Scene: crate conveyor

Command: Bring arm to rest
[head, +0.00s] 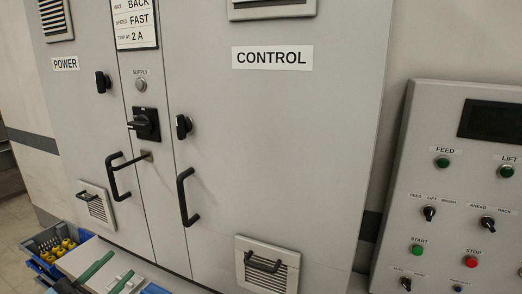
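My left gripper (122,263) shows at the bottom left edge as two dark green, roughly parallel fingers. They stand apart, with only a pale grey surface visible between them. It is in front of the grey cabinet's lower part, near a blue bin. Most of its body and my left arm are cut off by the frame's lower edge. My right gripper is not in view.
A grey cabinet (285,140) with black door handles (187,197) fills the middle. A sloped button panel (450,260) stands at the right. A blue bin (45,235) holding yellow-and-black parts (62,247) is at the lower left.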

